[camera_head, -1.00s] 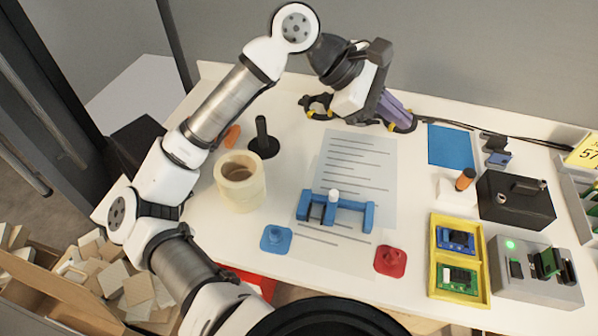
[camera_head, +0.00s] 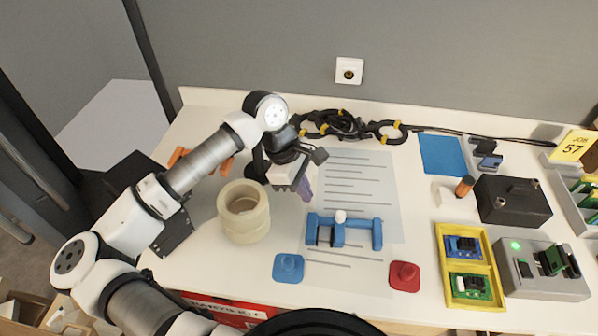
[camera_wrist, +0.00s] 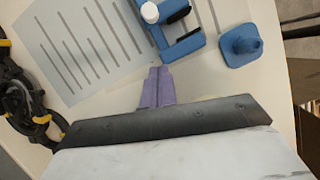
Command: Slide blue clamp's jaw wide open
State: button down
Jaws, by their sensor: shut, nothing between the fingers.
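The blue clamp (camera_head: 357,233) lies on the printed sheet (camera_head: 365,180) near the middle of the table, with a white knob on its bar near the middle. It also shows at the top of the wrist view (camera_wrist: 187,46), partly cut off by the frame edge. My gripper (camera_head: 307,194) has purple fingers that point down toward the table, behind and left of the clamp. In the wrist view its fingers (camera_wrist: 156,76) are together and empty, apart from the clamp in the picture.
A blue knobbed piece (camera_head: 288,267) and a red one (camera_head: 405,276) lie in front of the clamp. A tape roll (camera_head: 244,226) stands left. A yellow tray (camera_head: 444,262) with boards and a dark box (camera_head: 512,200) are right. Looped black cable (camera_head: 345,125) lies behind.

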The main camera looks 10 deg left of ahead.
aim_at(333, 220)
jog(key=x, duration=0.3)
jog(key=shift+d+f+p, duration=0.15)
jog(key=shift+f+p, duration=0.05)
jog(key=shift+p, duration=0.2)
jog(key=d, duration=0.1)
jog(key=d+p, duration=0.1)
jog(key=shift+s+d+r, duration=0.2)
jog(key=shift+s+d, duration=0.1)
jog(key=shift+s+d+p, duration=0.15)
jog(key=shift+d+p, duration=0.25)
jog(key=shift+d, duration=0.1)
jog(key=shift+f, duration=0.15)
jog(key=shift+d, duration=0.1)
